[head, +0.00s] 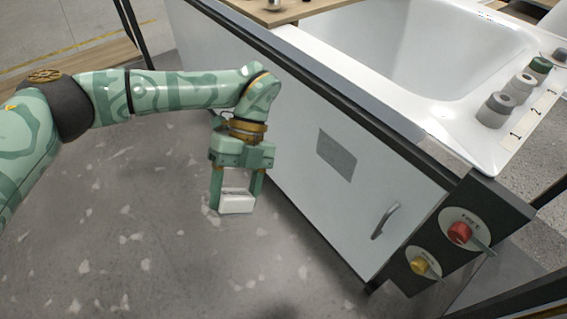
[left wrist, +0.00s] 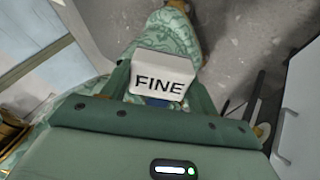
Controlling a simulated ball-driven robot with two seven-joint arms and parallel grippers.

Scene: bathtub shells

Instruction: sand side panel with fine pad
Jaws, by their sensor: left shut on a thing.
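My left gripper (head: 236,192) is shut on a white pad (head: 238,204), which hangs between its fingers above the floor. In the left wrist view the pad (left wrist: 160,75) shows the word FINE, held by my left gripper (left wrist: 160,90). The white side panel (head: 290,140) of the tub stands to the right of the gripper, apart from the pad. A grey rectangular patch (head: 337,155) is on the panel, right of the gripper. My right gripper is not in view.
A curved handle (head: 384,221) sits low on the panel. A red knob (head: 459,232) and a yellow knob (head: 419,266) are on the dark end post. The white tub (head: 400,60) has several cylinders on its numbered rim. The floor left of the panel is clear.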

